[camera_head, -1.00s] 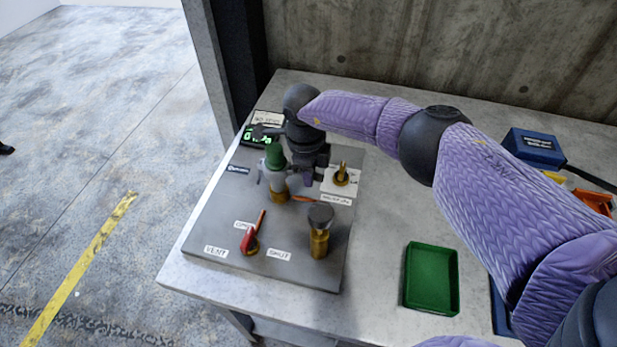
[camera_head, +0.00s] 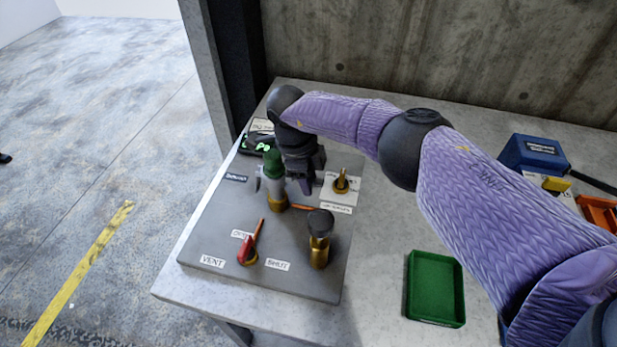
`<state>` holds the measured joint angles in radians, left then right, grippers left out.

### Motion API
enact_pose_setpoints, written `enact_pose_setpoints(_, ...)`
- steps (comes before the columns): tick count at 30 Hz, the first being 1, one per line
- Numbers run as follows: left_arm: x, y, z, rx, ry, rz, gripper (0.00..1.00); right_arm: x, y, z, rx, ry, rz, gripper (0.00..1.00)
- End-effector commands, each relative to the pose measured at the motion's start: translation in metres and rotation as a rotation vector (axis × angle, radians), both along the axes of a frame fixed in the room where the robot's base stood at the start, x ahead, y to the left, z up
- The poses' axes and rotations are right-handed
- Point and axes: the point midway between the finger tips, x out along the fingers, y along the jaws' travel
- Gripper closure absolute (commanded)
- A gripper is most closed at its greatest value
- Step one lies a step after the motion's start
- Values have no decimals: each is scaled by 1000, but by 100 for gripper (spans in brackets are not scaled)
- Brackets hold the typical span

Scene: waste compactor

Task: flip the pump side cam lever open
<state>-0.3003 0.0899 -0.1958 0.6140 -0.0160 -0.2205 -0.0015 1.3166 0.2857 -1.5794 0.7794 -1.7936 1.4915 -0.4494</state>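The grey panel (camera_head: 215,232) lies on the table and carries several fittings. A coupling with a green top (camera_head: 273,162) and a brass base stands upright near its middle, with a small silver lever (camera_head: 259,182) on its left side. My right gripper (camera_head: 306,184) points down just right of the coupling, close to it. Whether it touches the coupling, and how far its fingers are apart, I cannot make out. The arm hides part of the panel's back. My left gripper is not in view.
A red-handled valve (camera_head: 247,247) stands between VENT and SHUT labels. A dark-capped brass fitting (camera_head: 320,240) stands front right, and another brass fitting (camera_head: 341,182) stands behind it. A green tray (camera_head: 435,290), blue box (camera_head: 534,153) and orange bin (camera_head: 598,212) are to the right.

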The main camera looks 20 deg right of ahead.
Motion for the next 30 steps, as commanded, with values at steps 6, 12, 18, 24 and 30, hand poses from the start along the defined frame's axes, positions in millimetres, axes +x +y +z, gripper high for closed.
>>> enact_pose_setpoints(6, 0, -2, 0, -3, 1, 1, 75, 0, 0, 0, 1, 1, 0, 49)
enact_pose_setpoints(12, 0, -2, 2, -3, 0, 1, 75, 2, 2, 12, 2, -2, 0, 49)
enact_pose_setpoints(18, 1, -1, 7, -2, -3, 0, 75, 8, 11, 62, 1, -4, 2, 49)
enact_pose_setpoints(24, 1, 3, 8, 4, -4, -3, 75, 11, 16, 93, 0, -1, 1, 49)
enact_pose_setpoints(30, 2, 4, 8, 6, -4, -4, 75, 11, 17, 97, 1, 1, 1, 49)
